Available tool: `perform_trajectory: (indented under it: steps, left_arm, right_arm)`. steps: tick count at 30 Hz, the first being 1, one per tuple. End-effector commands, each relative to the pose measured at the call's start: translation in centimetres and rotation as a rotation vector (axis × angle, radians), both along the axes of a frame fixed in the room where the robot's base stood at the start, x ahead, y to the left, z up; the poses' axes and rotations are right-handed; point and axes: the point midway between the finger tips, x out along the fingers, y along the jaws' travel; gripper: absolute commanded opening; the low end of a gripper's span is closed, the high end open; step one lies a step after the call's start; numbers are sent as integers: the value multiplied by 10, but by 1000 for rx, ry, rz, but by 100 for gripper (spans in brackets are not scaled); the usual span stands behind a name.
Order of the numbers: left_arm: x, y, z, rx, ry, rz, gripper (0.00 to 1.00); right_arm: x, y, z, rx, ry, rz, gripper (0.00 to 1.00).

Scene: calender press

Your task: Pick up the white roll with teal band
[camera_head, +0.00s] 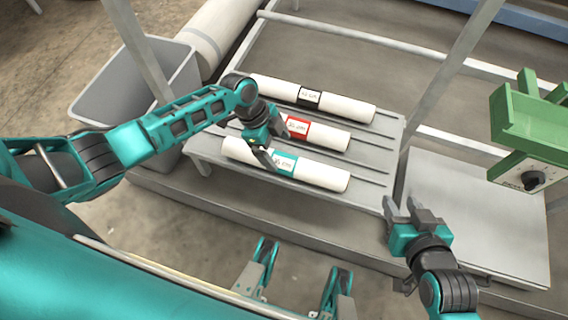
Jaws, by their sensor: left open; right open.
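The white roll with teal band (318,174) lies nearest on a grey slatted rack, below two other rolls. My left gripper (268,157) is over this roll, close to the left side of its teal band, and hides a little of it. The gripper is open with nothing visible in it; whether its fingers touch the roll I cannot tell. My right gripper (408,208) is open and empty, to the right of the rack's front corner and apart from the rolls.
A white roll with red band (328,136) and one with black band (345,106) lie behind on the rack (372,182). A grey bin (120,90) stands left. A green machine part with a dark knob (522,130) is at right, above a bare pale panel (500,235). Metal posts rise behind.

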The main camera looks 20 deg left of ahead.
Motion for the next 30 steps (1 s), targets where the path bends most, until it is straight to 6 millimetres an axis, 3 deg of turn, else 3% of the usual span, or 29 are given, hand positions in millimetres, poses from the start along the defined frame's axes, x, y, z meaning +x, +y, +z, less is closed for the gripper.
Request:
perform_trajectory:
  steps: [12,21,30]
  left_arm:
    - [-3,-14,-49,-1,1,2,92]
    - [-3,-16,-53,0,-1,3,92]
    - [-3,-16,-52,0,-1,3,65]
  right_arm:
    - [5,1,-14,5,-12,-3,43]
    - [6,1,-14,7,-14,-5,43]
    - [5,1,-15,6,-12,-5,43]
